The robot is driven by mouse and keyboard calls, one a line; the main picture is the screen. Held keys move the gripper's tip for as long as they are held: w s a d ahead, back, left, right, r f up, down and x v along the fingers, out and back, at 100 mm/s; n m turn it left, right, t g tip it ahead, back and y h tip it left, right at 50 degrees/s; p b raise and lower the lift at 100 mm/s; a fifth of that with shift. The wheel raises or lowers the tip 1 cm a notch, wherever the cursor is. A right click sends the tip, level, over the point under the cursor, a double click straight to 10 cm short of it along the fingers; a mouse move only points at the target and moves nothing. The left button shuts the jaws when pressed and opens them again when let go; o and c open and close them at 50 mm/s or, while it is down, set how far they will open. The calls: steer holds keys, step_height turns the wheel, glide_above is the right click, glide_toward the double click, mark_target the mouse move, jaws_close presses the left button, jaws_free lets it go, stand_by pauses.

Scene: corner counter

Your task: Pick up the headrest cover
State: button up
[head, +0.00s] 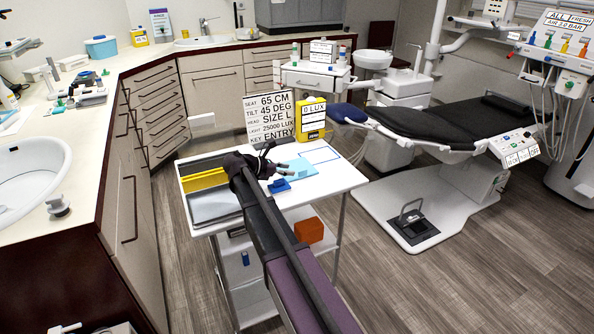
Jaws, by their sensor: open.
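A light blue flat piece (298,167), which looks like the headrest cover, lies on the white top of a trolley (330,181). My gripper (276,158) is over the trolley top at the left edge of this piece, open, with nothing seen between its fingers. I cannot tell whether the fingers touch the piece or hover above it. My wrist and arm hide part of the trolley top. A small darker blue block (280,186) lies just in front of the piece.
A sign board (270,116) and a yellow box (312,119) stand at the trolley's back edge. A yellow bin (204,180) and grey tray (212,204) are at its left. A black dental chair (440,125) is right. Open floor lies front right.

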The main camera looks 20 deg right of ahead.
mark_target(296, 166)
steer(key=shift+b+x, duration=0.9)
steer(key=shift+x, duration=1.7)
steer(key=shift+w+r, duration=0.1)
steer(key=shift+c, duration=0.2)
jaws_close()
